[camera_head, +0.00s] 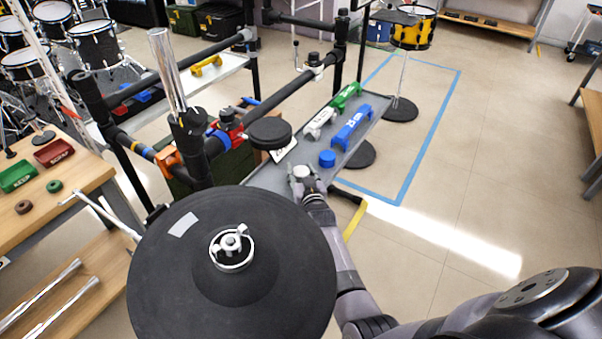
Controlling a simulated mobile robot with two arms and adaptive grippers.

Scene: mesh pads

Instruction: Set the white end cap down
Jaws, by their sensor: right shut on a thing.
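The white end cap (301,171) is a small round white piece at the near part of the grey tray (268,178). My right gripper (303,175) is shut on it, with the arm reaching up from the lower right. I cannot tell whether the cap touches the tray or is held just above it. My left gripper is not in view.
A blue cap (327,159), a blue piece (352,127), a white piece (319,121) and a green piece (346,96) sit on the tray. A black rail (285,92) crosses behind the tray.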

